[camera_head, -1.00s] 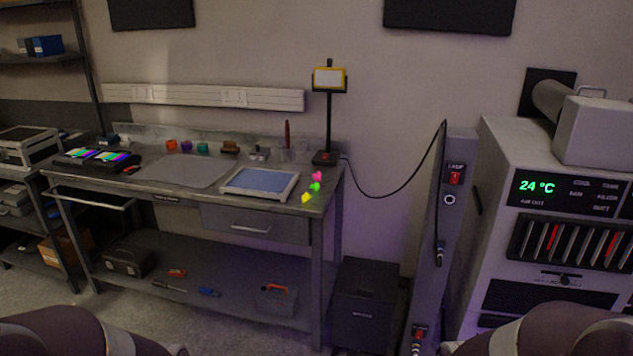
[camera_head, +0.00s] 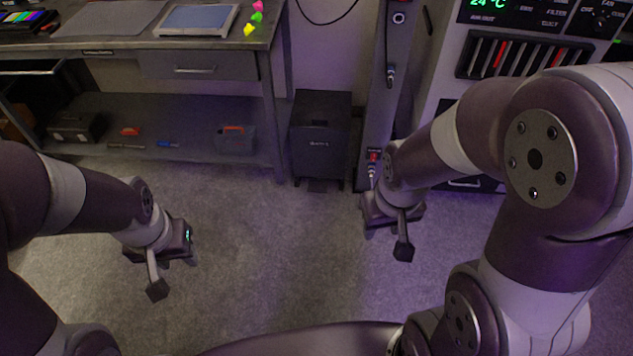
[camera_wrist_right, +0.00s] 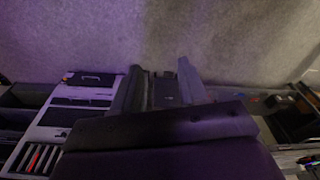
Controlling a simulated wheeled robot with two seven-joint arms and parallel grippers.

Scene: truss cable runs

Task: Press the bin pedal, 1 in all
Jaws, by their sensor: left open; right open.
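The bin (camera_head: 320,135) is a dark box with a small pale label. It stands on the floor between the workbench and the grey post. A dark flat piece at its foot, which looks like the pedal (camera_head: 318,186), shows small and dim. My right gripper (camera_head: 403,248) is open and empty above the floor, to the right of the bin and nearer to me. My left gripper (camera_head: 157,288) is open and empty, well to the left of the bin and nearer to me. In the right wrist view a dark box, likely the bin (camera_wrist_right: 166,92), shows beyond my wrist.
The workbench (camera_head: 205,95) stands to the left of the bin, its leg close by. The grey post (camera_head: 378,110) with a red switch and plugged cable stands to the right. The cabinet (camera_head: 470,95) stands further right. The floor (camera_head: 270,260) before the bin is clear.

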